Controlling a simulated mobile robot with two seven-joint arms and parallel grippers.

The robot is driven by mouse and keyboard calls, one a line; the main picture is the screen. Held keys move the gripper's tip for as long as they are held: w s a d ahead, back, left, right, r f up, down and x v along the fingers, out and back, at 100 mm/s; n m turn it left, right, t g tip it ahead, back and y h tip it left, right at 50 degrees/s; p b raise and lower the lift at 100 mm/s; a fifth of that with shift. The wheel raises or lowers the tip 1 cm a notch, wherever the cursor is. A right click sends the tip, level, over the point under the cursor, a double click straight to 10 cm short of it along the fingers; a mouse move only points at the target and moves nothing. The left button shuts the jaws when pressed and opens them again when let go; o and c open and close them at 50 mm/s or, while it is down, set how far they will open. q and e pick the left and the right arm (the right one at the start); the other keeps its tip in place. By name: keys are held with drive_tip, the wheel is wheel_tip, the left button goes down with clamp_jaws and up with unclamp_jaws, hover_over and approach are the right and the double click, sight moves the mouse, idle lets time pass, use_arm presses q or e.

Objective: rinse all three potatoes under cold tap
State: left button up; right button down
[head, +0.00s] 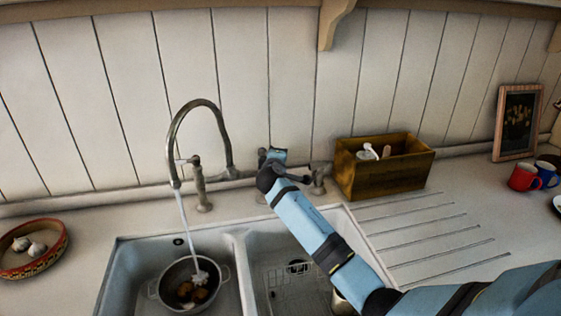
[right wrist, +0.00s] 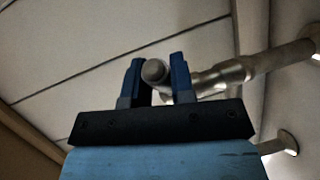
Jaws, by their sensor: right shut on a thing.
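The curved metal tap (head: 205,103) stands behind the double sink. A white stream of water (head: 186,222) runs from its spout into a metal colander (head: 160,291) in the left basin. Brown potatoes (head: 185,290) lie in the colander under the splash; I cannot count them clearly. My right gripper (head: 274,158) is at the tap's right side by the wall. In the right wrist view its blue fingers (right wrist: 156,75) are shut around the round-ended metal tap handle (right wrist: 154,70). My left gripper is out of view.
The right basin (head: 257,250) holds a wire rack (head: 285,287), and my right arm crosses above it. A wooden box (head: 384,178) stands right of the tap. A bowl of garlic (head: 48,262) is at left. Mugs (head: 522,178) and a framed picture (head: 517,122) stand far right.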

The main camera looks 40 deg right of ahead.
drive_tip(key=shift+s+a+m+g+h+b, duration=0.1)
drive_tip(key=shift+a+m+g+h+b, duration=0.25)
drive_tip(key=shift+m+g+h, duration=0.25)
drive_tip(key=c, duration=1)
unclamp_jaws()
drive_tip(key=b+v, duration=0.1)
drive_tip(key=v, duration=1.2)
drive_tip(key=shift+s+a, duration=0.3)
